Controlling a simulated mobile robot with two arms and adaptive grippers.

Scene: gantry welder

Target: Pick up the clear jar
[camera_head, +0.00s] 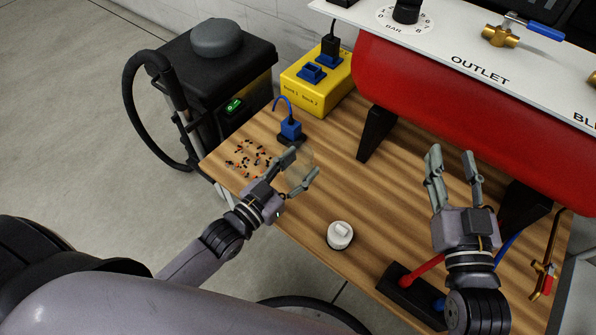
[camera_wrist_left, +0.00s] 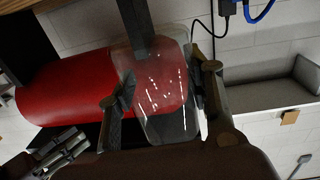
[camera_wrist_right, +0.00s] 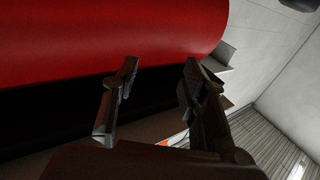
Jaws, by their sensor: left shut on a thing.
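The clear jar (camera_head: 300,158) is see-through and faint in the head view, near the left part of the wooden table. My left gripper (camera_head: 302,170) is shut on it, one finger on each side. In the left wrist view the jar (camera_wrist_left: 160,100) stands out between the two fingers, with bright glints on its wall. I cannot tell whether its base touches the table. My right gripper (camera_head: 452,162) is open and empty over the right part of the table; its spread fingers also show in the right wrist view (camera_wrist_right: 157,88).
A white knobbed round piece (camera_head: 340,238) lies on the table (camera_head: 318,212). Small dark and orange bits (camera_head: 246,158) lie left of the jar, and a blue plug (camera_head: 290,129) stands behind it. A yellow socket block (camera_head: 318,88) and a red tank (camera_head: 440,100) are farther back.

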